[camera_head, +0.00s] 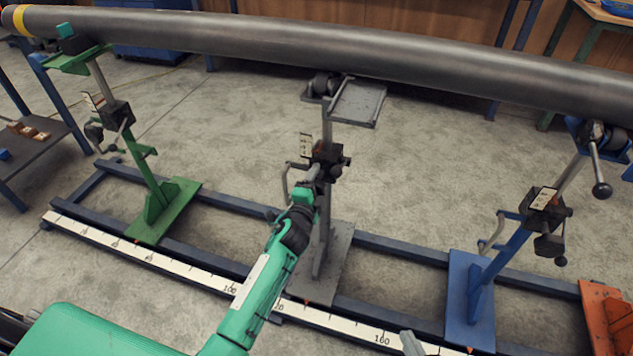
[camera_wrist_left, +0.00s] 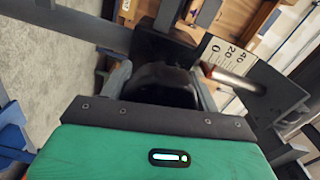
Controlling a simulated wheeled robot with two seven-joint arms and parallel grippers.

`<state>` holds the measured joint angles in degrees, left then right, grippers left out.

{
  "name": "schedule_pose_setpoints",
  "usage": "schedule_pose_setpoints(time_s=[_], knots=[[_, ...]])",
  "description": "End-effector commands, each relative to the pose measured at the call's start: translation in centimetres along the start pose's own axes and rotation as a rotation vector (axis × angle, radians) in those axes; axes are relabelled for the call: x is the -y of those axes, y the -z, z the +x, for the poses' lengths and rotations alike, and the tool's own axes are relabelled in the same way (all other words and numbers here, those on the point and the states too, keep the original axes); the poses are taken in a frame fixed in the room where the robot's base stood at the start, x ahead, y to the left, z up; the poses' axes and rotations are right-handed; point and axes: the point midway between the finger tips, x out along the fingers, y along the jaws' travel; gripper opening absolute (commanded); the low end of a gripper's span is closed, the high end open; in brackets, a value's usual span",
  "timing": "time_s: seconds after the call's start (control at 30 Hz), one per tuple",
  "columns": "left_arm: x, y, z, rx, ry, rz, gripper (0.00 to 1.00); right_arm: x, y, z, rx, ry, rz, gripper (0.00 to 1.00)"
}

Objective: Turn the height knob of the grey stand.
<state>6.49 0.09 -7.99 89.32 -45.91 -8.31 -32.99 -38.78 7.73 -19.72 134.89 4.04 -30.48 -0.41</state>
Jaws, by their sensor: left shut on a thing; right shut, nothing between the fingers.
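The grey stand (camera_head: 333,262) stands in the middle of the head view, its upright reaching up toward the long dark pipe (camera_head: 330,52). A black block (camera_head: 327,153) with a small white scale plate (camera_head: 305,146) sits partway up it. My left gripper (camera_head: 311,176) reaches the near side of this block and hides the knob there in the head view. In the left wrist view, the black knob (camera_wrist_left: 166,84) lies between the two grey fingers of my left gripper (camera_wrist_left: 163,88), which is shut on it. Only the tip of my right gripper (camera_head: 410,343) shows at the bottom edge, shut and empty.
A green stand (camera_head: 170,205) is to the left, a blue stand (camera_head: 468,300) to the right, and part of an orange stand (camera_head: 606,320) at the right edge. Blue rails with a white ruler (camera_head: 150,257) run along the floor.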

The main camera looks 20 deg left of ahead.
Motion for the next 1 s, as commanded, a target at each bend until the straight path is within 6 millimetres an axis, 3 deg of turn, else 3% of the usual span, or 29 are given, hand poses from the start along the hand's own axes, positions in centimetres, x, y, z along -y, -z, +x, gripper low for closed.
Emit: schedule_pose_setpoints(time_s=[0.4,0.93,0.97,1.0], knots=[[-0.15,-0.04,-0.04,0.001,-0.003,-0.18,0.39,-0.54,-0.36,-0.27,0.057,-0.014,-0.005,0.0],[-0.19,-0.06,-0.05,0.001,-0.003,-0.203,0.39,-0.85,-0.02,-0.28,0.056,-0.021,-0.008,0.0],[-0.19,-0.06,-0.05,0.001,-0.003,-0.203,0.64,-0.84,-0.02,-0.28,0.056,-0.02,-0.007,0.0],[-0.19,-0.06,-0.05,0.001,-0.003,-0.203,0.72,-0.81,-0.02,-0.28,0.056,-0.02,-0.007,0.0]])
